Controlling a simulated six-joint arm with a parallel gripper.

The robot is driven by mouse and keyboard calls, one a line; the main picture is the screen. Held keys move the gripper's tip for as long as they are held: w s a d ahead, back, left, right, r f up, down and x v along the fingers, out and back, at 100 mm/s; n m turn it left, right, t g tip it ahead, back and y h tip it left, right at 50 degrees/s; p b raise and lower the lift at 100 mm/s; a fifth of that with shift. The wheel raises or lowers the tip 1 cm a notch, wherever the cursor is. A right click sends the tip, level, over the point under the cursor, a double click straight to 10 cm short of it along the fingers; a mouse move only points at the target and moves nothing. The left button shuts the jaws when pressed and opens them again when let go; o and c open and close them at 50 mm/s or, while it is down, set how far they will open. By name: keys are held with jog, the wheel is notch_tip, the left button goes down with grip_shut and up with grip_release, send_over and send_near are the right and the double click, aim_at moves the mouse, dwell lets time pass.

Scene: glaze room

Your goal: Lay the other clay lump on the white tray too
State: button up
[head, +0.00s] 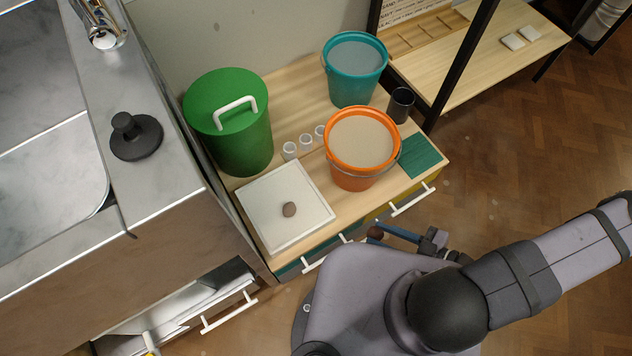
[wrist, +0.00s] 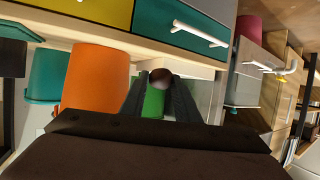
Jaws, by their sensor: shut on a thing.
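The white tray (head: 268,192) lies on the wooden counter at its front left in the head view. One grey-brown clay lump (head: 289,209) rests on it, near the middle. My gripper (head: 382,233) is in front of the counter's drawers, to the right of the tray and apart from it. It is shut on a second, darker brown clay lump (head: 375,234). In the wrist view this lump (wrist: 161,77) shows between the two fingertips (wrist: 161,90).
An orange bucket (head: 361,142) stands right of the tray, a green lidded bin (head: 230,125) behind it. Small white cups (head: 305,141), a teal bucket (head: 354,70), a dark cup (head: 400,104) and a green mat (head: 420,156) share the counter. Drawer handles (head: 412,199) stick out in front.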

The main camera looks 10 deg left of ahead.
aim_at(289, 185)
jog(key=w+a+b, duration=0.1)
jog(key=w+a, duration=0.2)
jog(key=a, duration=0.6)
jog(key=w+a+b, duration=0.1)
jog(key=w+a, duration=0.2)
jog(key=a, duration=0.6)
jog(key=w+a+b, duration=0.1)
jog(key=w+a, duration=0.2)
jog(key=a, duration=0.6)
jog(key=shift+w+a, duration=0.15)
jog(key=shift+w, duration=0.25)
jog(key=shift+f+b, duration=0.35)
jog(key=shift+b, duration=0.15)
jog(key=shift+f, duration=0.1)
jog(key=o, duration=1)
jog(key=shift+o, duration=0.2)
jog(key=shift+r, duration=0.25)
jog(key=p+v, duration=0.2)
jog(key=v, duration=0.9)
jog(key=shift+d+p, duration=0.3)
jog(key=shift+d, duration=0.15)
jog(key=shift+s+d, duration=0.1)
